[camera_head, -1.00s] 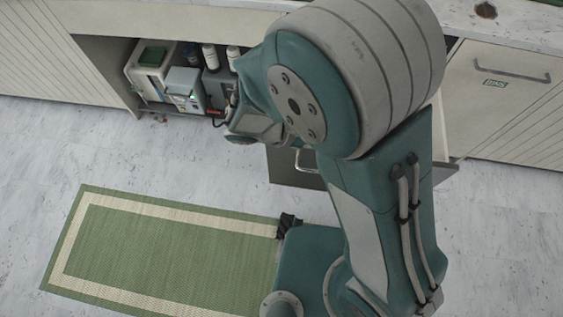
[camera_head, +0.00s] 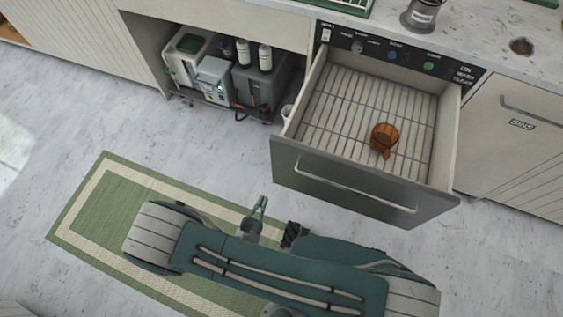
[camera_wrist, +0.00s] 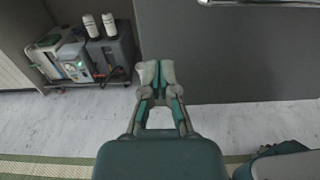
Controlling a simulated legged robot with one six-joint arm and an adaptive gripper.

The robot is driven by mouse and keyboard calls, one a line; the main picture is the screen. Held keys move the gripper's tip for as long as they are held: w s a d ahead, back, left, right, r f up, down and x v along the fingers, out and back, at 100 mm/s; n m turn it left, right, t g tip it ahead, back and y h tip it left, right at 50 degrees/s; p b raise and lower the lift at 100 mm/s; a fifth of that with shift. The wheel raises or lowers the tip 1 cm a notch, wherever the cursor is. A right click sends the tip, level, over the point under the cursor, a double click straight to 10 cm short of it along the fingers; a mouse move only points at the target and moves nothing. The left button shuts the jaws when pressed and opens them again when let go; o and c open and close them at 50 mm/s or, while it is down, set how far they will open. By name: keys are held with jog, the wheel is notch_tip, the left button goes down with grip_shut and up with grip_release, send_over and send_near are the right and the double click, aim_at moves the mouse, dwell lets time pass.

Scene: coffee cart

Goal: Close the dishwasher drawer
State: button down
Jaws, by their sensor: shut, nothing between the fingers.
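The dishwasher drawer (camera_head: 345,183) is pulled well out from under the counter in the head view, its wire rack floor showing. An amber cup (camera_head: 383,137) sits on the rack. The drawer's bar handle (camera_head: 355,185) runs across its grey front. In the wrist view the drawer front (camera_wrist: 235,55) fills the upper right, with part of the handle at the top edge. My gripper (camera_wrist: 155,68) is shut and empty, low in front of the drawer's left part. In the head view my gripper (camera_head: 262,203) is left of and apart from the drawer front.
An open bay left of the drawer holds a machine (camera_head: 213,80) and white bottles (camera_head: 265,57). A green mat (camera_head: 100,200) lies on the floor under my arm. A bins door (camera_head: 520,125) is at the right. The counter (camera_head: 470,45) is above.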

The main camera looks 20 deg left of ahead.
aim_at(281, 155)
jog(key=w, duration=1.4)
jog(key=shift+w, duration=0.1)
